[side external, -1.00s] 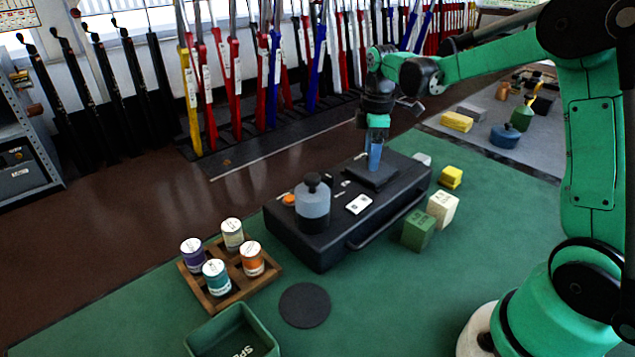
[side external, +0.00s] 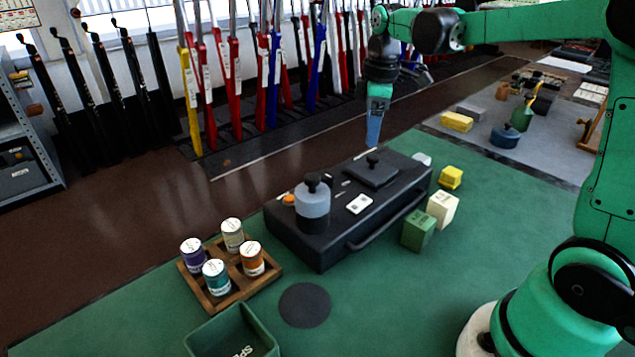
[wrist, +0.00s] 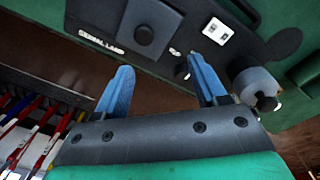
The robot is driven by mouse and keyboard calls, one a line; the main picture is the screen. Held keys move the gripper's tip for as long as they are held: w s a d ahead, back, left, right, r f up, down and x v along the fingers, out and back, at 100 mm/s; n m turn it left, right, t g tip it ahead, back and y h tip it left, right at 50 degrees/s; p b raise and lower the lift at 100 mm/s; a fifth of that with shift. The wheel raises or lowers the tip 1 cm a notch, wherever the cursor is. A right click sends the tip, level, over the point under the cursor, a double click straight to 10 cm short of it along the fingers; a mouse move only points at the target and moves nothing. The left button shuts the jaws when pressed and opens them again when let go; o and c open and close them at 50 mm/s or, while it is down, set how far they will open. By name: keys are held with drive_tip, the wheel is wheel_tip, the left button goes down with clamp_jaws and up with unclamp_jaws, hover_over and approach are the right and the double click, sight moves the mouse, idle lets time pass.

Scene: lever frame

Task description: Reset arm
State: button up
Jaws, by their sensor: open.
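My gripper (side external: 373,132) hangs above the black case, pointing down, with nothing in it. In the wrist view its two blue fingers (wrist: 160,85) are spread apart. The black case (side external: 330,247) lies on the green mat. A square black lid with a knob (side external: 372,172) sits on the case's far right part, below my gripper. It also shows at the top of the wrist view (wrist: 145,28). A grey jar with a black knob (side external: 313,205) stands upright on the case's left part.
A wooden tray (side external: 215,305) with several labelled jars, a green bin (side external: 205,335) and a dark disc (side external: 305,305) are at the front left. A green block (side external: 418,231), a cream block (side external: 442,209) and a yellow block (side external: 451,177) stand right of the case. Space above the case is clear.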

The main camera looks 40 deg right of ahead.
drive_tip(key=s+a+f+m+t, duration=0.1)
drive_tip(key=s+a+m+t, duration=0.5)
drive_tip(key=s+a+m, duration=0.2)
drive_tip(key=shift+s+a+f, duration=0.3)
drive_tip(key=shift+a+f, duration=0.05)
drive_tip(key=shift+a, duration=1)
